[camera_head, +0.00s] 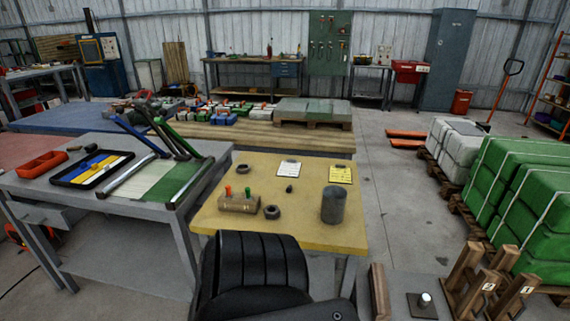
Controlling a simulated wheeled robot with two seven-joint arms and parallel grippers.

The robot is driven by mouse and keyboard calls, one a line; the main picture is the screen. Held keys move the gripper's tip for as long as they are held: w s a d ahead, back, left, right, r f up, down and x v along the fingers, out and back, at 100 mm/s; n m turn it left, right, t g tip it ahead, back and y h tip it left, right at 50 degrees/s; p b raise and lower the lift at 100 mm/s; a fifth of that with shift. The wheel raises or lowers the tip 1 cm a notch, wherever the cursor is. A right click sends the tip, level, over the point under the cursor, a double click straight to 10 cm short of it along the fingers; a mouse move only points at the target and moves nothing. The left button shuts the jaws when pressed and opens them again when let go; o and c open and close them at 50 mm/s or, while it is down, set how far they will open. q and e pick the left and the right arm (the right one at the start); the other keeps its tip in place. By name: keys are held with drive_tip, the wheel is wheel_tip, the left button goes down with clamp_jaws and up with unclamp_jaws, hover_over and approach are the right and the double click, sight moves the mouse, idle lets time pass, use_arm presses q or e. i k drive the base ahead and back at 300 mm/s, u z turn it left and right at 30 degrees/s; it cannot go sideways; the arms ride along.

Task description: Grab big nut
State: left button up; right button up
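Two dark ring-shaped pieces that look like nuts lie on the yellow table. One nut (272,211) is near the front edge, just right of a wooden block. The other nut (243,169) is farther back on the left. The nearer one looks slightly larger, but I cannot tell surely which is the big nut. A smaller dark piece (289,188) lies between them and the grey cylinder. Neither of my grippers shows in the head view, and nothing is seen touching the nuts.
The yellow table (310,233) also holds a wooden block (238,204) with red and green pegs, an upright grey cylinder (334,205), a white clipboard (288,168) and a yellow clipboard (340,174). A grey workbench (120,212) stands left.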

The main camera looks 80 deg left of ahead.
sight(272, 211)
drive_tip(key=i, duration=1.85)
drive_tip(key=u, duration=2.55)
